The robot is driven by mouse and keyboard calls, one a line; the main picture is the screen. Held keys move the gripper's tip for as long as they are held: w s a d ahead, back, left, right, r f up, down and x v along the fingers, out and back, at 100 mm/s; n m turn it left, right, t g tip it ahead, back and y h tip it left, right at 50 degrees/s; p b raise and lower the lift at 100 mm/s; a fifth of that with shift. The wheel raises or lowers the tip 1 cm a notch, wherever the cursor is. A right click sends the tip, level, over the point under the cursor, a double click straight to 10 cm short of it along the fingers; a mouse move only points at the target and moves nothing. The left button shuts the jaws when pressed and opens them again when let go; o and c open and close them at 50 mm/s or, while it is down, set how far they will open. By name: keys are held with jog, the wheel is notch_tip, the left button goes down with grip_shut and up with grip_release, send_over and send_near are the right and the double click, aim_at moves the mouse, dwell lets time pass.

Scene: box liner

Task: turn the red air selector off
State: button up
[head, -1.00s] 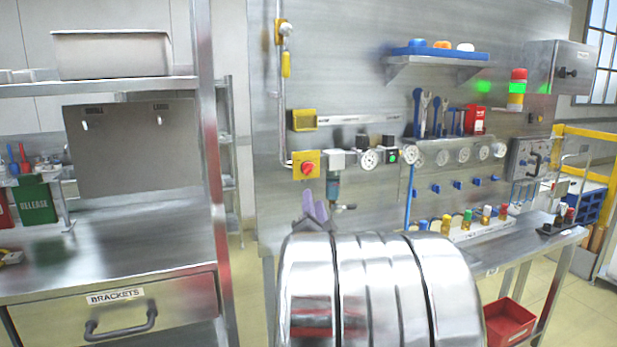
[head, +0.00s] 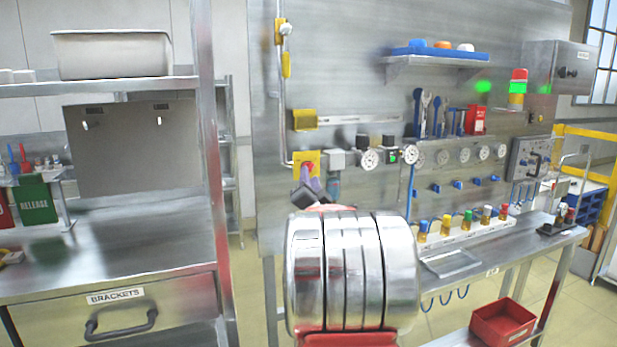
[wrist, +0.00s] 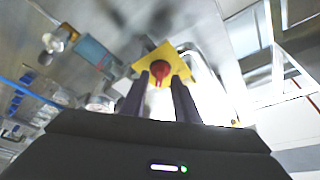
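The red air selector (head: 307,165) is a round red knob on a yellow plate on the steel panel. In the head view my gripper (head: 308,178) reaches up to it and its purple fingers partly cover it. In the wrist view the red knob (wrist: 160,69) shows on its yellow plate between the tips of my two dark fingers (wrist: 161,82). The fingers stand apart with a gap between them. I cannot tell whether the tips are beside the knob or just short of it. The knob's handle points roughly toward my gripper in the wrist view.
Beside the selector are a grey block (head: 336,158), a blue-bowled filter (head: 334,187) and a round gauge (head: 370,159). A yellow box (head: 304,120) sits above. A steel post (head: 210,150) and shelving stand at left.

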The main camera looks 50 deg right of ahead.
jog(key=shift+x, duration=1.1)
